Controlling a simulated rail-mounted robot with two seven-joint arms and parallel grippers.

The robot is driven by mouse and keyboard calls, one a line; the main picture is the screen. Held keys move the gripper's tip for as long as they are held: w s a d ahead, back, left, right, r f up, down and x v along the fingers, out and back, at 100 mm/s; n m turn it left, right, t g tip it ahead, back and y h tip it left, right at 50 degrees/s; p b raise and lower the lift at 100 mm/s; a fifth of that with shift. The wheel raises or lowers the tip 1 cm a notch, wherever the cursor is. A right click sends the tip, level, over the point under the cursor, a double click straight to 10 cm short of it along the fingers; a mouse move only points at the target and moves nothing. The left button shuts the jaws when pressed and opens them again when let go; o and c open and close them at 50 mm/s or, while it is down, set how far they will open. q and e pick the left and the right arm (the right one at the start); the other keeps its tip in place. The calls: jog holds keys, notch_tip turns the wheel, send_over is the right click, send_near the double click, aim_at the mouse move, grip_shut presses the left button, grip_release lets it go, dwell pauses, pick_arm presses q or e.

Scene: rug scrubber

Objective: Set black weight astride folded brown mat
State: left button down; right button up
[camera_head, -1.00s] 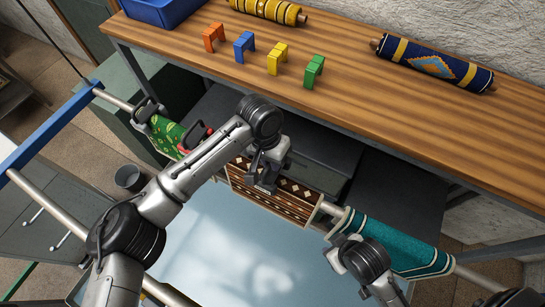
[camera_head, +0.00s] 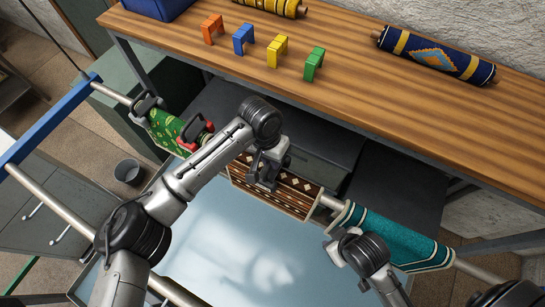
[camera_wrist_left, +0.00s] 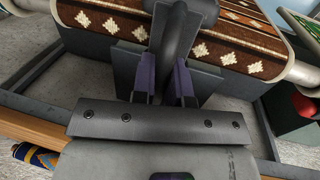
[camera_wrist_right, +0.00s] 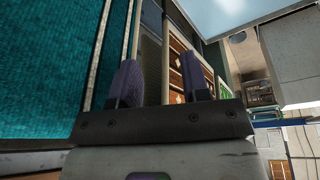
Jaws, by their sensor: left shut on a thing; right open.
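The brown mat (camera_head: 303,197) with cream diamonds hangs folded over a rail in the middle of the head view; it also shows in the left wrist view (camera_wrist_left: 105,25). My left gripper (camera_head: 268,172) is above it, shut on the black weight (camera_wrist_left: 125,68). In the left wrist view, the weight's dark plate lies in front of the mat's near face and its thick handle rises between the fingers (camera_wrist_left: 166,77). Whether the weight rests on the mat is hard to tell. My right gripper (camera_wrist_right: 163,82) is open and empty beside the teal mat (camera_head: 385,232).
A green mat (camera_head: 165,130) hangs left on the rail, with a black clip-like weight (camera_head: 147,104) and a red-and-black one (camera_head: 198,132) on it. A wooden bench (camera_head: 400,95) behind holds coloured brackets and rolled rugs. A pale blue panel (camera_head: 225,235) lies in front.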

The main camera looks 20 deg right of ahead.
pick_arm(q)
jog(key=shift+f+p, duration=0.15)
jog(key=shift+p, duration=0.25)
dwell(0.6)
jog(key=c, duration=1.1)
grip_release()
jog(key=shift+o, duration=0.2)
jog(key=shift+f, duration=0.1)
notch_tip(320, 180, up, 8)
jog(key=p, duration=0.8)
